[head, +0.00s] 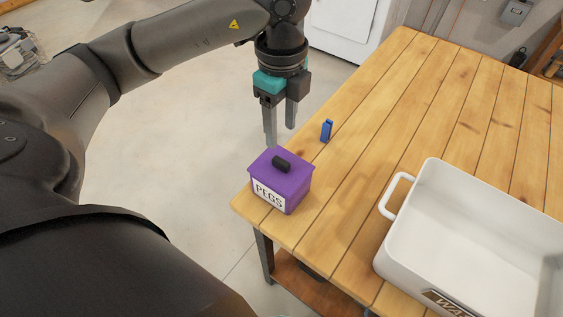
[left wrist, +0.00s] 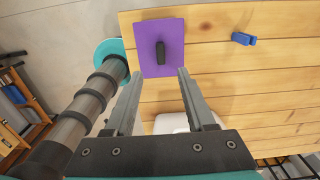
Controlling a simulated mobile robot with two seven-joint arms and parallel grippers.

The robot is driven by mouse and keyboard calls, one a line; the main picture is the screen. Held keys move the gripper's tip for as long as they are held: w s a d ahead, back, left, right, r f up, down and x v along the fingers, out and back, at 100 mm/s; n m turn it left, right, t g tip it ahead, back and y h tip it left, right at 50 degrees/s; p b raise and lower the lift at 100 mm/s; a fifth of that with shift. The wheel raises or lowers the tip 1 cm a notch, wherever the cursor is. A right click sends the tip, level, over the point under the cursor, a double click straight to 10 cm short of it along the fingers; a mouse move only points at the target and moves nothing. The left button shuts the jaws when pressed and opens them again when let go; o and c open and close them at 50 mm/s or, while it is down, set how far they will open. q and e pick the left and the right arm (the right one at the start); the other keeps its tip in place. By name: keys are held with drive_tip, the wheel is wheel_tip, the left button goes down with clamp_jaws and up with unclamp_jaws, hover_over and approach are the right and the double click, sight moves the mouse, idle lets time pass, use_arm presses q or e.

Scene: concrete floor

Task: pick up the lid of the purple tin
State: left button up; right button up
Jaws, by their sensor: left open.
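The purple tin (head: 285,193) stands near the table's left corner, with a white label reading PEGS on its front. Its purple lid (head: 265,158) sits on top and has a dark knob (head: 281,164) in the middle. In the left wrist view the lid (left wrist: 145,35) lies beyond the fingertips, with its knob (left wrist: 160,52) roughly between their lines. My left gripper (head: 280,138) is open and empty, pointing down above the far side of the tin, apart from the lid. It also shows in the left wrist view (left wrist: 160,72). My right gripper is not in view.
A blue clothes peg (head: 326,131) stands on the wooden table (head: 400,110) behind and right of the tin. A large white tub (head: 410,226) with a handle takes up the table's right front. The table between them is clear.

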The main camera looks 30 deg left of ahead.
sight(281, 160)
use_arm(q)
wheel_tip(281, 160, down, 9)
drive_tip(key=shift+f+b, duration=0.2)
drive_tip(key=shift+b, duration=0.1)
drive_tip(key=shift+w, duration=0.1)
clamp_jaws()
idle(0.5)
